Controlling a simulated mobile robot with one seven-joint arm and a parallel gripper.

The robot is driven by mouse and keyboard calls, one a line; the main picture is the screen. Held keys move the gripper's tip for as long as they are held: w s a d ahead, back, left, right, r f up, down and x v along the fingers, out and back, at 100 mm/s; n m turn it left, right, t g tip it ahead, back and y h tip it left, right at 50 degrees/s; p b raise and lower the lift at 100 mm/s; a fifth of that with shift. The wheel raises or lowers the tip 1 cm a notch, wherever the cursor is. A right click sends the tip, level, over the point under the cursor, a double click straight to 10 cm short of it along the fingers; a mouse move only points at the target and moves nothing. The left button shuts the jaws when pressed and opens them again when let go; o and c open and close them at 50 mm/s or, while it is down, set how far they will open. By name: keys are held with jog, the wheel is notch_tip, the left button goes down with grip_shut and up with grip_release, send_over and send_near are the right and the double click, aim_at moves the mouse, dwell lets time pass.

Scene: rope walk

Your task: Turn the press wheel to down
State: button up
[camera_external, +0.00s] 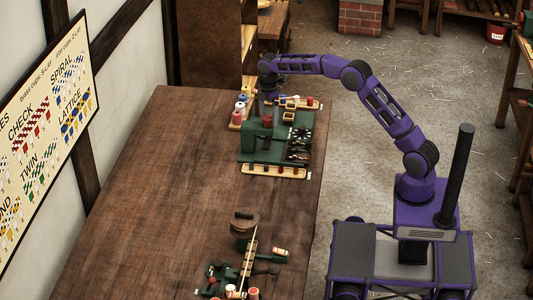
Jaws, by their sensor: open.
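A green machine (260,156) stands on the brown workbench, near its right edge. It has a red knob on top and black parts (298,148) on its right side. It may be the press, but I cannot clearly make out its wheel or how the wheel is turned. My gripper (267,97) points down at the far end of this machine, above or beside it. Its fingers are small and dark here, and nothing shows held between them. I cannot tell whether they touch the machine.
A tray of coloured reels (242,108) lies behind the machine and a pale tray (273,171) in front. A second green tool (225,272), a brown wooden block (244,222) and several reels are at the near end. The workbench (165,170) is clear at left.

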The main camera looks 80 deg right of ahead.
jog(key=c, duration=1.4)
jog(key=shift+o, duration=0.2)
